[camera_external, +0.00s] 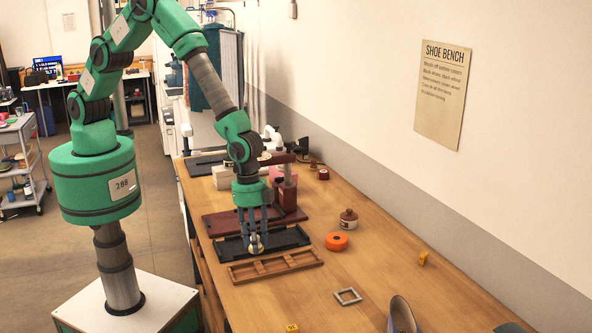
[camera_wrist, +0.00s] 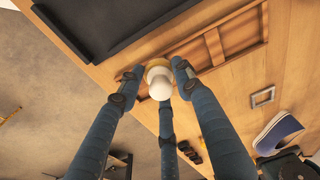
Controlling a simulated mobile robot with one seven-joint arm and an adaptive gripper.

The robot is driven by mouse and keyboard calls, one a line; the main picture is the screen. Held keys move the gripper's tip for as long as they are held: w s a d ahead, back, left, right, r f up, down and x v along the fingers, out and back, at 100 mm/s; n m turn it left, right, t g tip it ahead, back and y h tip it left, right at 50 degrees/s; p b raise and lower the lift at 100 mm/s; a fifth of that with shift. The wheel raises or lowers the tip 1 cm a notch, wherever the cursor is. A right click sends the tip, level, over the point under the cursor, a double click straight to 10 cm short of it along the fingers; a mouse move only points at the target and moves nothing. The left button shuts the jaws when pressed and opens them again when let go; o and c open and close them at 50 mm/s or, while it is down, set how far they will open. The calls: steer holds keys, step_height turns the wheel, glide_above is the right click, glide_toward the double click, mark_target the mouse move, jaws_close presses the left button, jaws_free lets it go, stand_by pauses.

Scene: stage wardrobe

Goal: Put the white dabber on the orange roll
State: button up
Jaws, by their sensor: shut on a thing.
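My gripper (camera_external: 255,243) hangs over the bench beside the black tray, its blue fingers closed around the white dabber (camera_external: 257,248). In the wrist view the gripper (camera_wrist: 160,82) holds the dabber (camera_wrist: 160,86), which shows a round white knob and a tan, wider part beyond it. The fingers hide part of its sides. The orange roll (camera_external: 337,241) lies flat on the bench to the right of my gripper, apart from it. It is a short round roll with a dark centre. I do not see the roll in the wrist view.
A black tray (camera_external: 292,236) lies behind a wooden divided frame (camera_external: 302,259). A brown-and-white jar (camera_external: 348,219) stands just behind the roll. A grey square frame (camera_external: 348,296), a shoe (camera_external: 402,316) and yellow pieces (camera_external: 423,258) lie nearer the front and right. Bare wood surrounds the roll.

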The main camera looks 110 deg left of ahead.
steer(key=w+a+r+n+p, duration=0.1)
steer(key=w+a+r+n, duration=0.35)
steer(key=w+a, duration=0.65)
step_height(320, 180, up, 3)
steer(key=n+p, duration=0.1)
steer(key=n, duration=0.3)
glide_above(337, 238)
steer(key=shift+s+r+y, duration=0.1)
steer(key=shift+r+y, duration=0.1)
steer(key=shift+y, duration=0.1)
steer(key=shift+f, duration=3.15)
steer(key=shift+f+p, duration=0.45)
steer(key=shift+f, duration=1.4)
steer(key=shift+f, duration=0.1)
